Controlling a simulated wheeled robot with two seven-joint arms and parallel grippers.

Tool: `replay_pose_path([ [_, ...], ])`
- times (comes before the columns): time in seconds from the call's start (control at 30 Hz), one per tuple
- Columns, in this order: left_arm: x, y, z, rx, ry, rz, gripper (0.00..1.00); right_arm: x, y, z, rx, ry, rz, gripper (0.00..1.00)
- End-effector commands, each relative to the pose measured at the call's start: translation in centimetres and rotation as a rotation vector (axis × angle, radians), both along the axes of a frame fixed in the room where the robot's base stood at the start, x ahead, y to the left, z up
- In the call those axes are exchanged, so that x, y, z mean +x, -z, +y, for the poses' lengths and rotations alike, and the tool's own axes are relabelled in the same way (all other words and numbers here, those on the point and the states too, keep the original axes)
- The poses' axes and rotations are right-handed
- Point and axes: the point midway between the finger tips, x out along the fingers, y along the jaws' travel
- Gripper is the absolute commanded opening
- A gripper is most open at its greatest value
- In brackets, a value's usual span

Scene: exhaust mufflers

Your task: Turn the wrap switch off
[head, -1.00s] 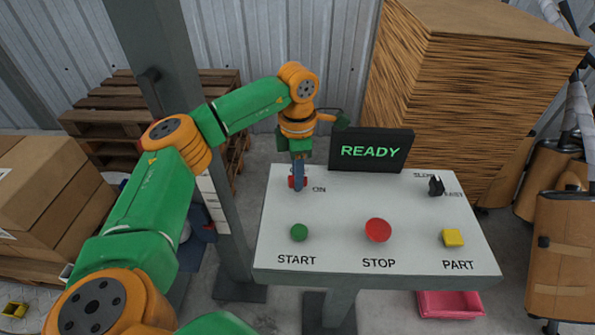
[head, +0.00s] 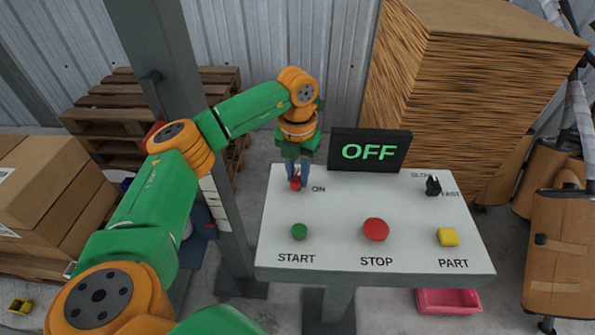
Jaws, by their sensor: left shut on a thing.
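The wrap switch (head: 295,184) is a small red knob at the back left of the white control panel (head: 337,206), beside the "ON" label. My left gripper (head: 297,180) points down over it and is shut on it; its fingers hide most of the knob. The display (head: 369,151) at the back of the panel reads "OFF" in green. My right gripper does not show.
The panel also carries a green START button (head: 299,231), a red STOP button (head: 375,229), a yellow PART button (head: 447,237) and a black speed switch (head: 433,186). A grey post (head: 186,120) stands left of the panel. Stacked cardboard (head: 460,90) rises behind it.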

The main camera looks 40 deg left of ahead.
Motion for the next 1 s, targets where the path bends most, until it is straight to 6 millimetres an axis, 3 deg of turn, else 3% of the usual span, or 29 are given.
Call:
replay_pose_path([
  [0.5, -0.07, 0.06, -0.03, 0.0, -0.332, 0.003, 0.0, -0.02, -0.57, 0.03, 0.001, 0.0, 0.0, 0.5],
  [1.0, -0.06, 0.08, -0.02, 0.0, -0.406, 0.003, 0.0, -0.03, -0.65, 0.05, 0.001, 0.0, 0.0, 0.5],
])
